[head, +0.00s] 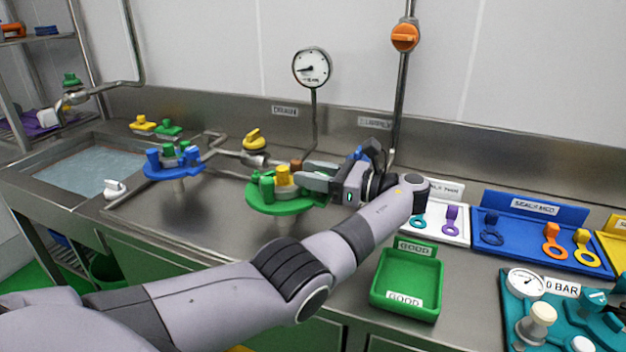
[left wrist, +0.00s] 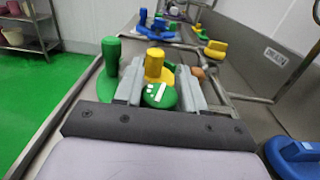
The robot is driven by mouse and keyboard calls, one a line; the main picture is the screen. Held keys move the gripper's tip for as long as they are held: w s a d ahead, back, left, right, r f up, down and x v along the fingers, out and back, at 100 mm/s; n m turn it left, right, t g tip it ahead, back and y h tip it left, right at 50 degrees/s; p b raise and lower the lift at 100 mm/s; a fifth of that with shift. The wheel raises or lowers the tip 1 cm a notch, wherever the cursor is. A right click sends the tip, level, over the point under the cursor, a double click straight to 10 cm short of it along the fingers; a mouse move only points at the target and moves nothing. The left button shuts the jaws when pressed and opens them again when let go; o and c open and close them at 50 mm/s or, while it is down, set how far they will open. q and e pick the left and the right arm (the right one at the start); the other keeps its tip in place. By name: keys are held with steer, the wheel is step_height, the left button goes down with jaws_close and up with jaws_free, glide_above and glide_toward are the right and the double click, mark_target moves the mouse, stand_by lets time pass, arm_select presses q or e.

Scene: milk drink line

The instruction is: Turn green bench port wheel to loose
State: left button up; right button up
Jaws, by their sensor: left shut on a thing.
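The green bench port (head: 285,205) is a round green disc on a short post, standing on the steel bench near the middle of the head view. A green peg (head: 267,188) and a yellow peg (head: 283,175) stand up from it. My left gripper (head: 312,178) reaches over it from the right. In the left wrist view the green wheel (left wrist: 160,96), with white marks on top, sits between the two fingers, which are shut on it. The yellow peg (left wrist: 154,65) is just beyond it and the green peg (left wrist: 112,55) is to the left. The right gripper is not in view.
A blue port (head: 173,170) stands to the left, with a yellow valve handle (head: 254,140) and pipes behind. A green tray (head: 405,288), a blue tray (head: 540,235) with rings, and a teal panel with a gauge (head: 525,281) lie to the right. A sink is at far left.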

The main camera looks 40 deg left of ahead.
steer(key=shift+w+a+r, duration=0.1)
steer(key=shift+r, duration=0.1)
arm_select(q)
steer(key=o, duration=1)
steer(key=shift+c, duration=0.2)
